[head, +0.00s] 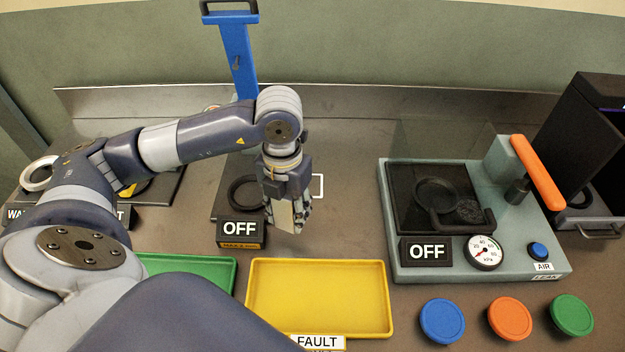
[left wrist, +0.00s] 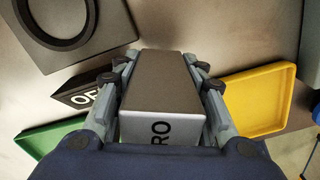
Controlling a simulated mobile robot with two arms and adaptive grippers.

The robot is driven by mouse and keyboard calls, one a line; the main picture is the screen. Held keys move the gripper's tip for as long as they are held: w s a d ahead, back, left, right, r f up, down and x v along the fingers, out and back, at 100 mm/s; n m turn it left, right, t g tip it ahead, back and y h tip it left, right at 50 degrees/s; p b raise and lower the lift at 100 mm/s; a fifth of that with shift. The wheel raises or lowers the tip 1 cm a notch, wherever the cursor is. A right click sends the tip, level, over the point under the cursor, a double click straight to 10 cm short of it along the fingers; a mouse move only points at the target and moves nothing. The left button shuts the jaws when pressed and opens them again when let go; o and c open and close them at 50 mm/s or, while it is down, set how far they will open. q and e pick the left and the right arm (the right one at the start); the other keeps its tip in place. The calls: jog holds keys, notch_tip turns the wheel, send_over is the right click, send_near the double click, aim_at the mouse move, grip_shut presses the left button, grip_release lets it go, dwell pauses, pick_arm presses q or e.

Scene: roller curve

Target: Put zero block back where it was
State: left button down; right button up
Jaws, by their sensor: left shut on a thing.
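My left gripper (head: 288,222) is shut on the zero block (head: 283,216). In the left wrist view the block (left wrist: 160,88) is a grey box between the two fingers (left wrist: 160,75), with the letters "RO" readable on its near end. In the head view the gripper points down and holds the block just right of a gauge with a dark ring (head: 243,192) and an "OFF" display (head: 240,230). Whether the block touches the table cannot be told. My right gripper is in neither view.
A blue post (head: 239,58) stands behind my arm. A green tray (head: 190,268) and a yellow tray (head: 320,297) lie in front. A leak tester (head: 400,262) with an orange lever (head: 537,172) stands right. Blue (head: 442,321), orange (head: 509,318) and green (head: 571,315) discs lie front right.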

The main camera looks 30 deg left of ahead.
pick_arm(q)
jog(key=w+a+p, duration=0.1)
jog(key=w, duration=0.3)
jog(key=w+a+p, duration=0.2)
jog(key=w, duration=0.3)
jog(key=w+a+f+p, duration=0.1)
jog(key=w+a, duration=0.1)
jog(key=w, duration=0.3)
jog(key=shift+p, duration=0.3)
jog(key=shift+f+p, duration=0.35)
notch_tip(320, 180, down, 2)
jog(key=shift+w+f+p, duration=0.1)
jog(key=shift+p, duration=0.5)
jog(key=shift+f, duration=0.45)
jog(key=shift+f, duration=0.15)
jog(key=c, duration=1)
grip_release()
jog(key=shift+c, duration=0.2)
